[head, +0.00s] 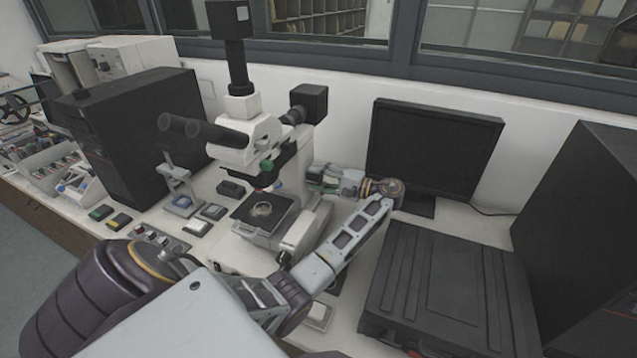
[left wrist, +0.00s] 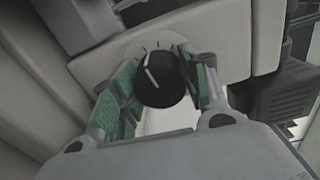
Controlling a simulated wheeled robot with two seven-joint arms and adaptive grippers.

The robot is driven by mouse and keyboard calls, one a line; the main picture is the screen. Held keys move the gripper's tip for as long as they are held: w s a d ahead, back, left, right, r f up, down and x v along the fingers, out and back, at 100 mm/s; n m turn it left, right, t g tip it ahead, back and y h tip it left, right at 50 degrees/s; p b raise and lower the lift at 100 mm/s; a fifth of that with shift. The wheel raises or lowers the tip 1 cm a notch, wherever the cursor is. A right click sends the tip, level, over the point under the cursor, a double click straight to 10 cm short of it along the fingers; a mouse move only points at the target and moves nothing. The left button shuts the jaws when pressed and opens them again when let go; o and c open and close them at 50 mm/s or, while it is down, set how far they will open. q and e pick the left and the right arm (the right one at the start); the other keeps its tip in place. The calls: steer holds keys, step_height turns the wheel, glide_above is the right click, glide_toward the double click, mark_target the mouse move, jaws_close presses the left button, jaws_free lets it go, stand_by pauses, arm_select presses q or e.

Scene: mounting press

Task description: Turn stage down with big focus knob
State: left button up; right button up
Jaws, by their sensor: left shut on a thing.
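The white microscope (head: 262,135) stands on the bench with black eyepieces. Its flat black stage (head: 250,213) carries a small round, pale piece. My left arm reaches around the right side, and my left gripper (head: 314,180) is at the microscope's right flank. In the left wrist view, its green-padded fingers are shut on a black knob (left wrist: 160,82) with a white line across its face. Tick marks surround the knob on the pale housing. The knob is hidden in the head view. My right gripper is out of view.
A monitor (head: 435,148) stands behind my left wrist. A black case (head: 450,285) lies at the right, beside a tall dark cabinet (head: 590,220). A large black box (head: 140,130) stands left of the microscope. Small boxes and a little stand (head: 178,172) lie between them.

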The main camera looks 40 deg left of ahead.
arm_select(q)
steer(key=shift+f+n+b, duration=0.15)
steer(key=shift+n+b, duration=0.2)
steer(key=shift+n, duration=0.15)
steer(key=shift+n+b, duration=0.35)
steer(key=shift+n, duration=0.15)
steer(key=o, duration=1)
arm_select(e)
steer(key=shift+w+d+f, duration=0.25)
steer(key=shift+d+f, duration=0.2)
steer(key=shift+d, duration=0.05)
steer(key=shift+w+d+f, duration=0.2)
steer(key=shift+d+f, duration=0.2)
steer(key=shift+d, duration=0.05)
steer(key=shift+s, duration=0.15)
arm_select(q)
steer(key=shift+d, duration=0.15)
steer(key=shift+v, duration=3.65)
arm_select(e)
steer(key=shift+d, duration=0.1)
arm_select(q)
steer(key=shift+r, duration=0.25)
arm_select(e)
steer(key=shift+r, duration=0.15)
